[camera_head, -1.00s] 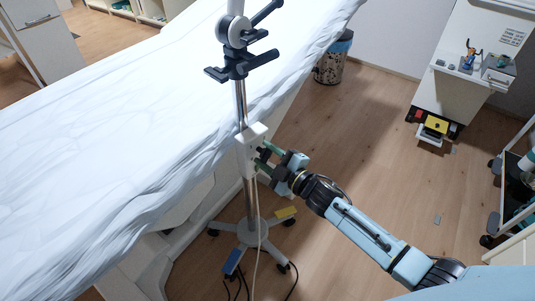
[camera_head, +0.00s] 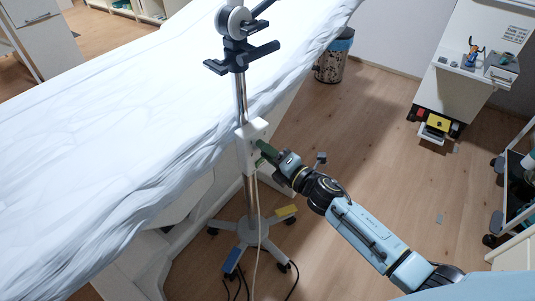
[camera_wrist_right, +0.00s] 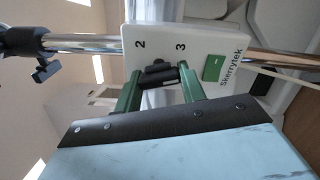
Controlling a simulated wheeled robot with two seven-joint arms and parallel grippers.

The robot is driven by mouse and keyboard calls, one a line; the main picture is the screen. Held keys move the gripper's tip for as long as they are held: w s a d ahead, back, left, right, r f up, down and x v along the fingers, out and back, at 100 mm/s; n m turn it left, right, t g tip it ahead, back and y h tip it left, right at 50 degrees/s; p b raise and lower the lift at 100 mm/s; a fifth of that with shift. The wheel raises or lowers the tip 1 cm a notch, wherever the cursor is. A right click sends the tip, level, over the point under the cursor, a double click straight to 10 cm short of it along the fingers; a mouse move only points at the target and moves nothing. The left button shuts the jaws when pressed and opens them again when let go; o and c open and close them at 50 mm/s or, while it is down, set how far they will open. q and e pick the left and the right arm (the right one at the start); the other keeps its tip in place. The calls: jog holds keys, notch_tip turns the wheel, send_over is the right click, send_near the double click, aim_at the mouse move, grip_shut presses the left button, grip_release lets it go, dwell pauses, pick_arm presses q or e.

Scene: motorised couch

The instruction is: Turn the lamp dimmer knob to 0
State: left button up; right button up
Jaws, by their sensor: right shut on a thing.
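A white dimmer box (camera_head: 252,133) is fixed on the chrome lamp pole (camera_head: 240,95) in the head view. In the right wrist view the box (camera_wrist_right: 208,38) shows the numbers 2 and 3, a green patch and the lettering "Skerrytek". My right gripper (camera_head: 262,153) is at the box's right-hand face. In the wrist view its green fingers (camera_wrist_right: 159,73) are closed around the small black knob (camera_wrist_right: 158,76). The fingers partly hide the knob, and I cannot tell which number it points to. My left gripper is out of view.
A white-sheeted couch (camera_head: 110,130) lies left of the pole. A bin (camera_head: 332,62) stands behind.

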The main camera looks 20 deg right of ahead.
jog(key=n+b, duration=0.1)
jog(key=n, duration=0.2)
jog(key=shift+f, duration=0.15)
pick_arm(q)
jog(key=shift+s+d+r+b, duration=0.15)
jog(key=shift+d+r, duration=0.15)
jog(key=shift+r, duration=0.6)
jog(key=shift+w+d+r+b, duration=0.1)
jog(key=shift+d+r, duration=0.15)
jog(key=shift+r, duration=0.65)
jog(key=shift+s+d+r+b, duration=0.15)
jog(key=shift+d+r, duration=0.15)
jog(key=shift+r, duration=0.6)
pick_arm(e)
jog(key=shift+n, duration=1.4)
jog(key=o, duration=1)
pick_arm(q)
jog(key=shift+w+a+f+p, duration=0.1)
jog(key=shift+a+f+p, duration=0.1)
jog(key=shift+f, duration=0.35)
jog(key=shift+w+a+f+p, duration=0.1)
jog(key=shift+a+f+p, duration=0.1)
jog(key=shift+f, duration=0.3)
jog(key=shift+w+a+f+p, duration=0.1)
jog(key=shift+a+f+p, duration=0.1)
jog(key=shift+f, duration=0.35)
pick_arm(e)
jog(key=shift+v, duration=6.7)
